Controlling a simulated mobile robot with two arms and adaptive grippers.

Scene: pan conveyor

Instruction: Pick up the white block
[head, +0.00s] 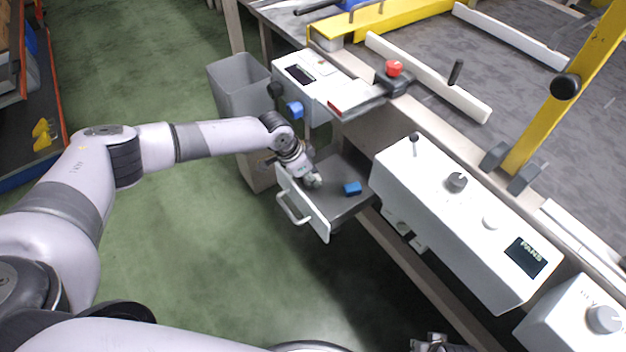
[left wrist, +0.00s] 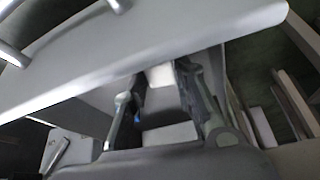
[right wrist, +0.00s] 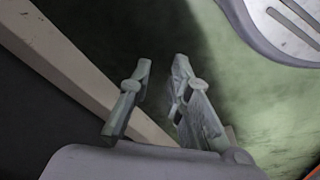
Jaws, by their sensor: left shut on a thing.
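The white block (left wrist: 160,76) shows between the fingers of my left gripper (left wrist: 163,85) in the left wrist view. That gripper is shut on it, down inside the open drawer (head: 342,208). In the head view the left gripper (head: 312,181) reaches over the drawer's front panel, and the fingers mostly hide the block. My right gripper (right wrist: 163,68) is open and empty, with its fingers apart over the floor; only a bit of it (head: 431,343) shows at the bottom edge of the head view.
A blue block (head: 352,188) lies in the drawer, right of my left gripper. The white front panel (head: 302,209) with its handle stands close to the gripper. A grey bin (head: 238,75) is behind the forearm. Control boxes (head: 458,215) flank the drawer on the right.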

